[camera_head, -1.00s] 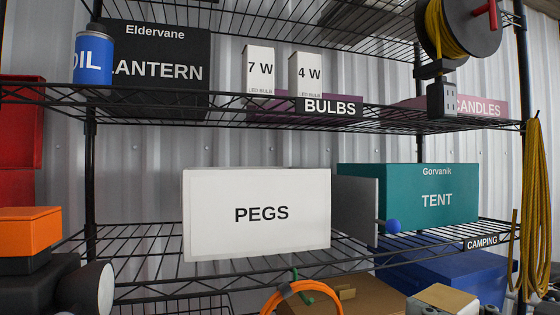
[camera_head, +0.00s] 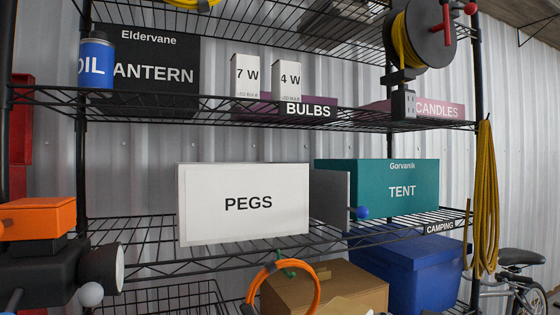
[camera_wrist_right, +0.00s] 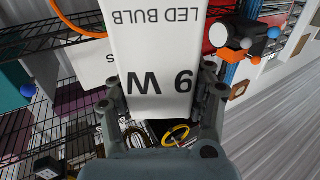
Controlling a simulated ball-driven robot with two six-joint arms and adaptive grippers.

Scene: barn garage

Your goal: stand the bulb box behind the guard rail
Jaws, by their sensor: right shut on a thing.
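The white bulb box (camera_wrist_right: 160,40), marked 9 W and LED BULB, fills the middle of the right wrist view and reads upside down there. My right gripper (camera_wrist_right: 158,88) is shut on it, one finger on each side. The guard rail (camera_head: 215,104) appears to be the black wire front edge of the upper shelf, by the BULBS label (camera_head: 308,110). White 7 W (camera_head: 246,76) and 4 W (camera_head: 287,81) boxes stand upright behind it, with a low purple piece (camera_head: 262,106) around their feet. My left gripper is not in view.
The lantern box (camera_head: 150,55) and oil can (camera_head: 95,62) stand left of the bulbs. A cable reel (camera_head: 420,38) hangs at right. Below are the pegs box (camera_head: 245,225), tent box (camera_head: 400,175) and a grey divider (camera_head: 330,200). An orange-black device (camera_head: 60,250) is at left.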

